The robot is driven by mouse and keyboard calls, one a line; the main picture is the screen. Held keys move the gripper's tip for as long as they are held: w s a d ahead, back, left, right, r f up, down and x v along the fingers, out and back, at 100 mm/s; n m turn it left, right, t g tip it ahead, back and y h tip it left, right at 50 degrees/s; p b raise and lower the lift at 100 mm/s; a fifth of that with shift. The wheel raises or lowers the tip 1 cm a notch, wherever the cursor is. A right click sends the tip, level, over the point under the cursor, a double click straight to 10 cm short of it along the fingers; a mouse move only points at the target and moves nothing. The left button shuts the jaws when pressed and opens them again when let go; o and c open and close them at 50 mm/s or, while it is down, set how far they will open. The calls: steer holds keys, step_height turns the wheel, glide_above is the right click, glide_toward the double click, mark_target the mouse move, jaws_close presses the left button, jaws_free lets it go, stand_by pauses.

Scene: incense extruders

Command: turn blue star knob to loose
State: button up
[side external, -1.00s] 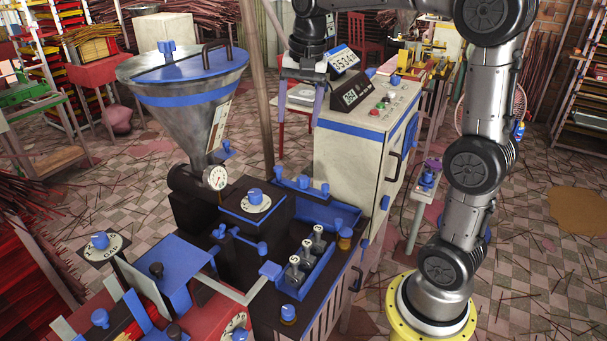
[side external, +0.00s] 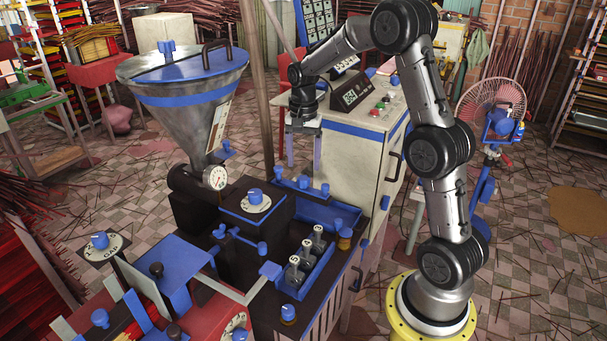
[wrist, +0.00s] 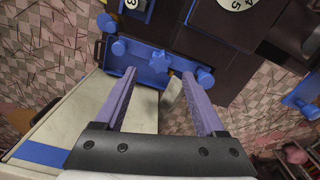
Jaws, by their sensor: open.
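The blue star knob (wrist: 160,61) shows in the wrist view as the middle of three blue knobs along a blue panel. In the side external view it is the small middle knob (side external: 304,182) on the machine's back edge. My gripper (wrist: 160,76) is open, with its two purple fingers apart. In the wrist view the star knob appears between and just beyond the fingertips. In the side external view my gripper (side external: 303,163) points down above the knob row. I cannot tell the exact gap to the knob. Nothing is held.
The cream cabinet (side external: 350,165) stands close to the right of my gripper. A thin pole (side external: 265,100) and the large funnel hopper (side external: 185,100) stand to the left.

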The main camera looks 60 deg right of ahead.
mark_target(303, 178)
steer(key=shift+f, duration=2.45)
jaws_close()
